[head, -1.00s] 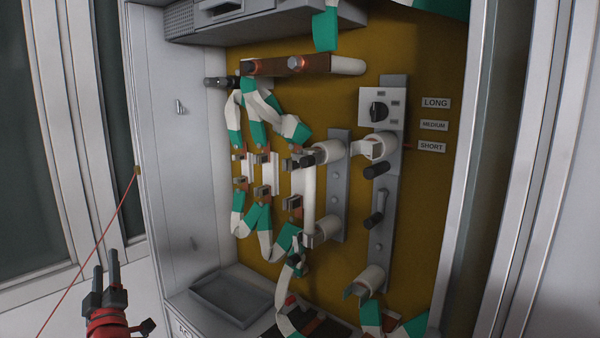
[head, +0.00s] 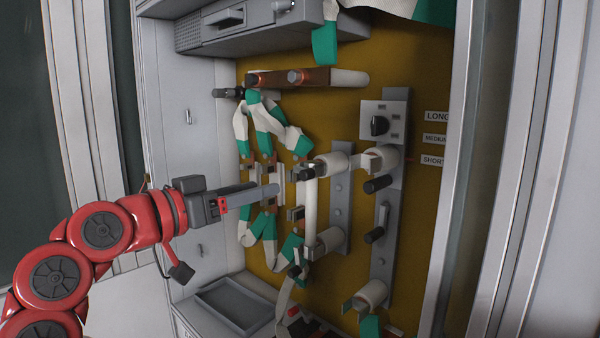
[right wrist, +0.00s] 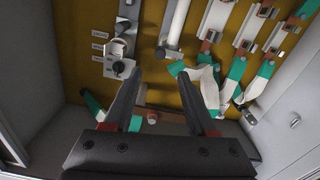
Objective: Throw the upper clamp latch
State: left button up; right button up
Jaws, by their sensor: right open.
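A white fuse tube (head: 310,208) stands between an upper and a lower holder on a grey strip. A dark latch-like piece (head: 306,173) sits at its upper end, and another dark lever (head: 378,184) is on the strip to the right. I cannot tell which is the upper clamp latch. My right gripper (head: 275,190) points at the panel, left of the fuse tube and apparently short of it. In the right wrist view its fingers (right wrist: 157,85) are apart and empty, and the fuse's upper end (right wrist: 168,50) shows beyond them. My left gripper is not in view.
A copper bar (head: 308,78) is above the fuses. A dial (head: 379,125) with labels is at the upper right. Green and white ribbons (head: 270,125) hang around the clips near my gripper. A grey tray (head: 230,303) lies below. The cabinet's side wall (head: 190,90) is at the left.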

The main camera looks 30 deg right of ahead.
aim_at(302, 176)
jog(key=p+x, duration=0.2)
jog(key=x, duration=0.9)
jog(key=shift+c, duration=0.2)
grip_shut()
